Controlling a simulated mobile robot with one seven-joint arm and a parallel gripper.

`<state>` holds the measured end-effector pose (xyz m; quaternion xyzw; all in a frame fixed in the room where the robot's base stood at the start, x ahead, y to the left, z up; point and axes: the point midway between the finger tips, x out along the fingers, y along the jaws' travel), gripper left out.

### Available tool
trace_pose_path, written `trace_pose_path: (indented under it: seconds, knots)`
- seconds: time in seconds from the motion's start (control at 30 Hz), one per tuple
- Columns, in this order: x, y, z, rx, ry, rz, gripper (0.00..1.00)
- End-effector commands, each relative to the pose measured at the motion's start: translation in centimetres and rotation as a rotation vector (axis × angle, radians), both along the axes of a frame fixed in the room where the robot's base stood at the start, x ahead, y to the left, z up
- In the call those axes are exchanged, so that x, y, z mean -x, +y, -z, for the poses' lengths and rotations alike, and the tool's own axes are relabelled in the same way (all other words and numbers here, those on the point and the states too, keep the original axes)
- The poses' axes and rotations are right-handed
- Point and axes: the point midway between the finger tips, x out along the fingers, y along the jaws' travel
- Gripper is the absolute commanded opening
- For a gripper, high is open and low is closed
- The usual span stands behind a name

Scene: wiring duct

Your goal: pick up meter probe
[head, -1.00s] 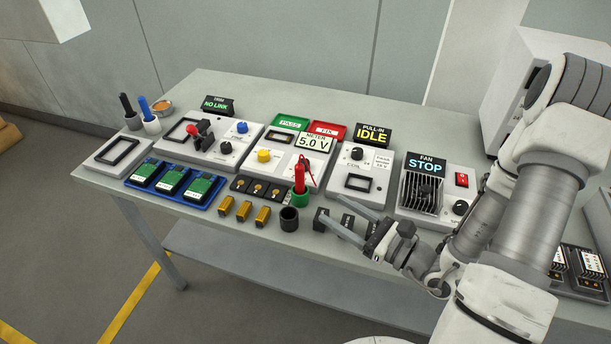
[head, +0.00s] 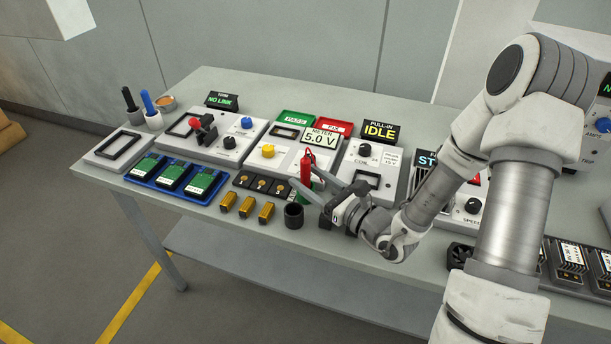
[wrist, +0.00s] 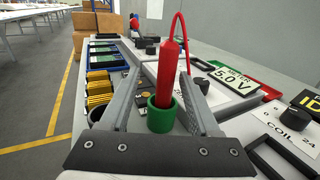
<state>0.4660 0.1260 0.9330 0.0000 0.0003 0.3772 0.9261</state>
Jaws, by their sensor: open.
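The red meter probe (head: 306,168) stands upright in a green holder on the bench. In the wrist view the probe (wrist: 168,75) rises from the green ring-shaped holder (wrist: 161,115), with a red cable looping from its top. My gripper (head: 302,184) is open, its two fingers reaching in from the right at the probe's height. In the wrist view the fingers lie to the left and right of the probe, with gaps on both sides. In the head view the fingers partly hide the holder.
A black cup (head: 293,215) stands just in front of the probe. Brass blocks (head: 247,206) and a blue tray (head: 176,179) of green boards lie to the left. The meter sign (head: 321,138) and panel stand behind. The coil panel (head: 367,165) is at the right.

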Motion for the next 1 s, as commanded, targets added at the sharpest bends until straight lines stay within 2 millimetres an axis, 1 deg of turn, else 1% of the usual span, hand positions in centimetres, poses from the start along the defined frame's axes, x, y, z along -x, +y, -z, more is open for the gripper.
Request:
trace_pose_path:
  seconds: [0.07,0.3,0.4,0.67,0.7,0.87,1.0]
  knots:
    - [-0.4,0.3,0.0,-0.001,-0.001,-0.001,0.63]
    - [-3.3,2.2,-0.3,-0.001,-0.002,-0.003,0.63]
    - [-4.0,2.9,-0.3,-0.001,-0.001,-0.001,0.63]
    - [-4.3,3.2,-0.3,-0.001,0.001,0.0,0.63]
    - [-4.3,3.2,-0.3,-0.001,0.001,0.0,0.61]
    - [-4.3,3.2,-0.3,0.0,0.0,0.0,0.32]
    - [-4.3,3.1,-0.3,0.0,0.0,0.0,0.07]
